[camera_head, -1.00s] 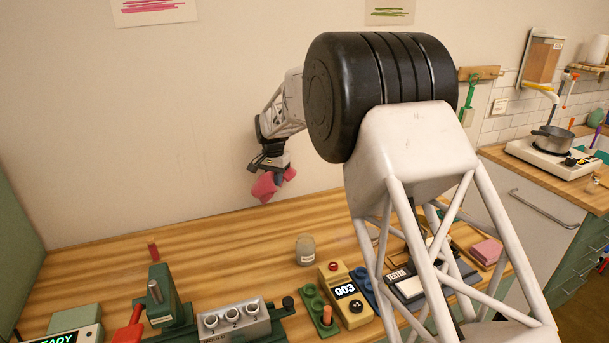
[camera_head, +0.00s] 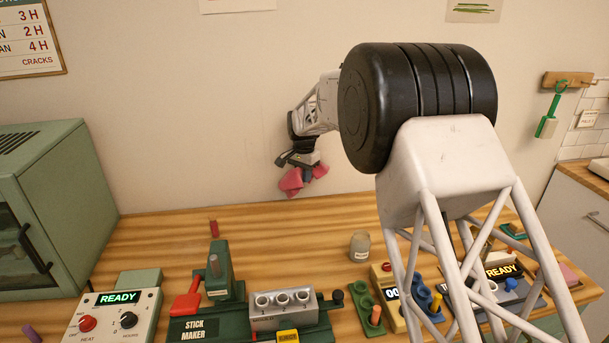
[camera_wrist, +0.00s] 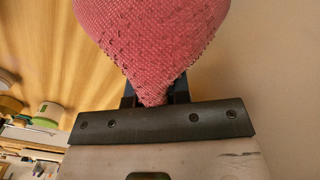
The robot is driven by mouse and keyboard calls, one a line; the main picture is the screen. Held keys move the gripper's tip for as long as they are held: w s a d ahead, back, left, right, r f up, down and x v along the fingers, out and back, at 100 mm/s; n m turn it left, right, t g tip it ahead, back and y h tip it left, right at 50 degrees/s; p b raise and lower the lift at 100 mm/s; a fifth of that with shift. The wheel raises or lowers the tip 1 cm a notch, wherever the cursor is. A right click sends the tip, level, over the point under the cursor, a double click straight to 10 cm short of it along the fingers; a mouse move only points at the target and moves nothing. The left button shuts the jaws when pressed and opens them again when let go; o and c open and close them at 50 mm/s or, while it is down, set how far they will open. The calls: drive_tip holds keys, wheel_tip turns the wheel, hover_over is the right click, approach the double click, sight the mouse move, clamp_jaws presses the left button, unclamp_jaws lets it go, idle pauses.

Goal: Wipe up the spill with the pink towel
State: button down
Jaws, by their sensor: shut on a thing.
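The pink towel (camera_head: 291,181) hangs bunched in my gripper (camera_head: 307,174), above the back of the wooden table and in front of the wall. In the wrist view the towel (camera_wrist: 152,35) is a large woven pink bulge, its narrow end pinched between the dark fingers of my gripper (camera_wrist: 154,93). It appears clear of the tabletop. I cannot make out a spill on the visible part of the table (camera_head: 150,240); my arm hides part of the right side.
The stick maker (camera_head: 215,325), a jar (camera_head: 360,246), a peg rack (camera_head: 368,312) and a tester (camera_head: 505,285) stand along the front and right. A green oven (camera_head: 55,205) and heat control box (camera_head: 115,315) stand at left. The back left of the table is mostly clear.

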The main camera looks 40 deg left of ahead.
sight(304, 207)
drive_tip(key=shift+f, duration=4.4)
drive_tip(key=shift+c, duration=1.4)
unclamp_jaws()
drive_tip(key=shift+f, duration=0.25)
drive_tip(key=shift+f, duration=0.8)
drive_tip(key=shift+c, duration=0.3)
drive_tip(key=c, duration=1.4)
drive_tip(key=shift+c, duration=0.2)
drive_tip(key=shift+r, duration=0.2)
